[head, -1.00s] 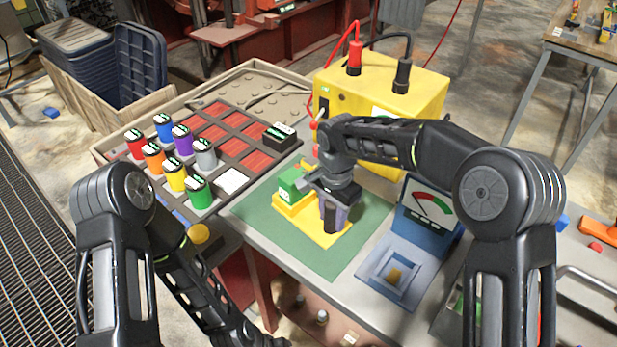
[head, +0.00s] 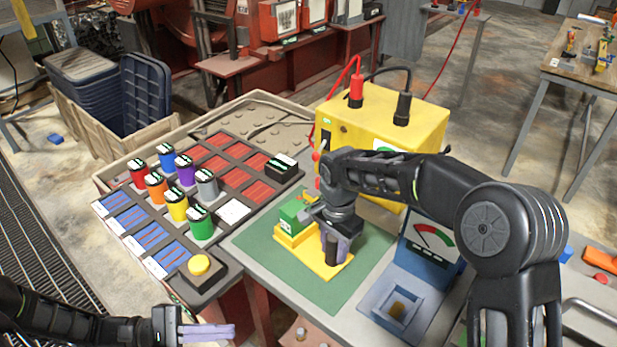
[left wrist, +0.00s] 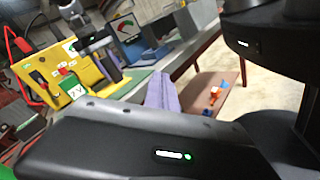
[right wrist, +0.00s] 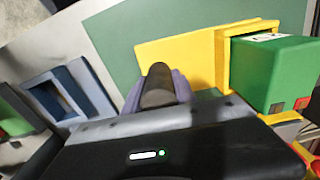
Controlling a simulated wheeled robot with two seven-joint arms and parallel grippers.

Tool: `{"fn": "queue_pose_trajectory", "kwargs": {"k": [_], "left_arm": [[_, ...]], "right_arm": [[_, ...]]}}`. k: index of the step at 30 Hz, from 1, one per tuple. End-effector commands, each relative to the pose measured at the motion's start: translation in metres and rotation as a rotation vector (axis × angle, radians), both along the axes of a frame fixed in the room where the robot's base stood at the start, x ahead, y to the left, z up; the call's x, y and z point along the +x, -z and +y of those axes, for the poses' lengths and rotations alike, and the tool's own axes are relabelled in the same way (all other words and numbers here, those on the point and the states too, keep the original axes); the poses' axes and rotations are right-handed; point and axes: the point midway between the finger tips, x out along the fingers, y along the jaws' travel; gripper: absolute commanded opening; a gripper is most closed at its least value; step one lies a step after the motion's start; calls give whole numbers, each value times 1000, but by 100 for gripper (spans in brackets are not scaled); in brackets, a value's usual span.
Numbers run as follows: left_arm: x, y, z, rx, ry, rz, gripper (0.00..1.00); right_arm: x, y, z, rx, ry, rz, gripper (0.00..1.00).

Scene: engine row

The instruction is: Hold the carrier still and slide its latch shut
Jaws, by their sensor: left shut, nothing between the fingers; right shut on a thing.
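The yellow carrier (head: 318,262) lies on the green mat (head: 268,254) and holds a green block (head: 292,213). In the right wrist view the green block (right wrist: 281,72) sits in a yellow frame (right wrist: 225,55) of the carrier. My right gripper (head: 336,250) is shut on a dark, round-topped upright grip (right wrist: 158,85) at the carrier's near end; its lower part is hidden. I cannot make out the latch. My left gripper (head: 222,332) is shut and empty, low in front of the bench, well apart from the carrier. Its purple fingers (left wrist: 162,95) also show in the left wrist view.
A yellow box (head: 380,115) with red and black plugs stands behind the carrier. A blue meter (head: 428,240) and a blue square holder (head: 398,303) are to the right. A yellow button (head: 199,264) and several coloured cylinders (head: 178,205) are to the left.

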Motion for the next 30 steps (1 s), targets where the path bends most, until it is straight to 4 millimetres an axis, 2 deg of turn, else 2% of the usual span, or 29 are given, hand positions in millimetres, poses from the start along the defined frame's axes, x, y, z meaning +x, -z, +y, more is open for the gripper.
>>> {"fn": "queue_pose_trajectory", "kwargs": {"k": [1,3,6,14,16,23,26,30], "left_arm": [[15,-3,19,-3,-109,-39,0],[33,-8,43,-2,-238,-93,0],[52,-14,77,8,-397,-158,0],[76,-28,166,77,-739,-294,0],[90,-31,189,130,-795,-338,0],[166,-32,186,316,-692,-418,0],[201,-40,187,396,-668,-458,0],[252,-60,189,503,-664,-523,0]], "right_arm": [[0,-1,0,0,0,-1,0],[0,-1,0,0,0,-1,0],[0,-1,0,0,0,-1,0],[0,-1,0,1,0,-2,0],[0,-1,0,1,0,-2,0],[0,-1,1,1,-1,-2,0],[0,-1,0,1,0,-2,0],[0,-1,0,1,0,-2,0]]}}
